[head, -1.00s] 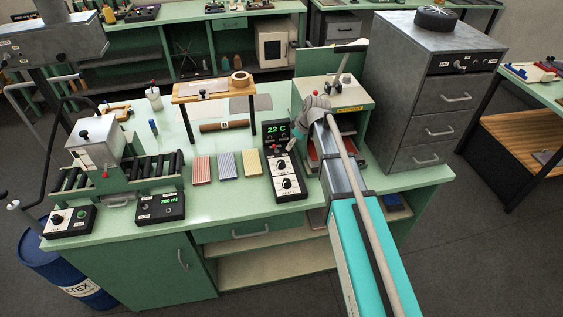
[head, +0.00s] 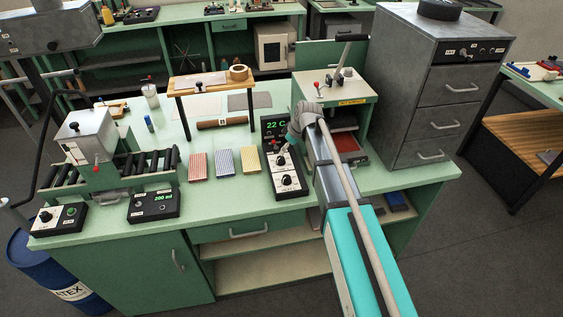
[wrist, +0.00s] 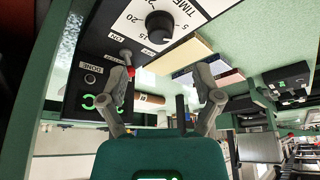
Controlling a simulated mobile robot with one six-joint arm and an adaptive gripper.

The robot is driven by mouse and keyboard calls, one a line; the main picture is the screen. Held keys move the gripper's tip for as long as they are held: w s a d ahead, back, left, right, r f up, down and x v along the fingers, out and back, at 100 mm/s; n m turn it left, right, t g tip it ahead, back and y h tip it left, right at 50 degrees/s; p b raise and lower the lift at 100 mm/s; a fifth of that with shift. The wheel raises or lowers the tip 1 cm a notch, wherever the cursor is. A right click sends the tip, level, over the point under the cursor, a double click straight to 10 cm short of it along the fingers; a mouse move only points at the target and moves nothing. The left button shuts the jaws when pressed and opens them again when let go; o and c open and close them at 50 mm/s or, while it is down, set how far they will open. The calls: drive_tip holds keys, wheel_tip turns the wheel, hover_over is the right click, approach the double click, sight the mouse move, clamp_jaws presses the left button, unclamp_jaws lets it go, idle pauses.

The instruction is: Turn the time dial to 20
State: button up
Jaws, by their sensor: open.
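The time dial (wrist: 158,27) is a round black knob on a white, numbered plate marked TIME, near the top of the wrist view. The box has two knobs in the head view; I cannot tell which is the time dial. My gripper (wrist: 165,85) is open and empty, its fingers apart from the dial. In the head view my gripper (head: 291,142) hovers over the box's upper part.
A red-tipped switch (wrist: 128,62) stands close by the left finger. Striped sample blocks (head: 223,162) lie left of the box. A green press (head: 330,88) stands behind my arm, and a grey drawer cabinet (head: 440,90) at right.

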sight(281, 158)
drive_tip(key=shift+b+x, duration=2.9)
drive_tip(key=shift+x, duration=0.6)
clamp_jaws()
drive_tip(key=shift+m, duration=0.3)
